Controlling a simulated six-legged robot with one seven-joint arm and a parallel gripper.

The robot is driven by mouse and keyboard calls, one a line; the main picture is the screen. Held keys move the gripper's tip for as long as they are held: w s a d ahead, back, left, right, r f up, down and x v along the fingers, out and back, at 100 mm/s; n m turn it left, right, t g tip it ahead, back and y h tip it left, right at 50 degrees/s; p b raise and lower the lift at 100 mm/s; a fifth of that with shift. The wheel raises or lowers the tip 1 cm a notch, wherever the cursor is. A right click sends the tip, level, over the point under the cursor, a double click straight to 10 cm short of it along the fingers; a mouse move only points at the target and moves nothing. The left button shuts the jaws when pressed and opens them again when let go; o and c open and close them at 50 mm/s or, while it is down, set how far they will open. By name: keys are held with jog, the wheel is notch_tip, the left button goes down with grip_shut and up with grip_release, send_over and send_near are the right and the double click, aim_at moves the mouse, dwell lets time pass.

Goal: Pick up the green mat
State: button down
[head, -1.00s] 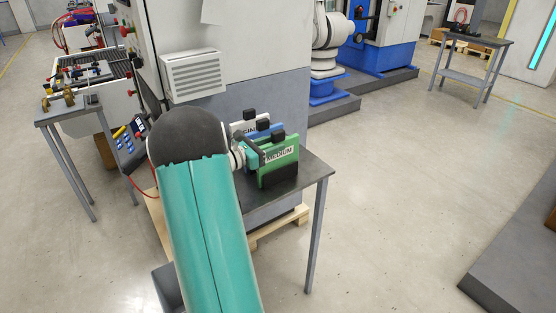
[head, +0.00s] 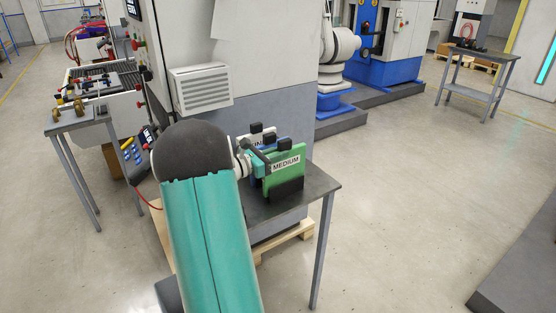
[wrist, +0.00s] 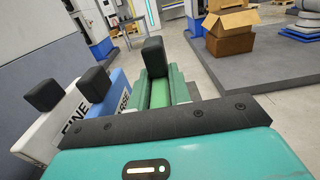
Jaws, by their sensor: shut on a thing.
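The green mat is a flat green panel labelled MEDIUM (head: 297,158) with a black knob on top. It is upright above the front of the dark table, just over or partly behind a black block (head: 287,190); whether it is clear of that block I cannot tell. My gripper (head: 259,163) is shut on its upper part, coming from the left. My arm hides the table's left part.
Beside the green panel stand a blue panel (wrist: 122,90) and a white panel marked FINE (wrist: 70,130), each with a black knob. A grey machine cabinet with a vent (head: 201,88) stands behind the table (head: 318,184).

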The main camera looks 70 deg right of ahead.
jog(key=w+a+r, duration=0.1)
jog(key=r, duration=0.1)
jog(key=w+a+r, duration=0.1)
jog(key=r, duration=0.1)
jog(key=w+a+r, duration=0.1)
jog(key=r, duration=0.2)
jog(key=shift+w+a, duration=0.2)
jog(key=shift+w, duration=0.05)
jog(key=w+a+r, duration=0.4)
jog(key=w+a, duration=0.2)
notch_tip(320, 180, up, 7)
jog(key=shift+w+a, duration=0.25)
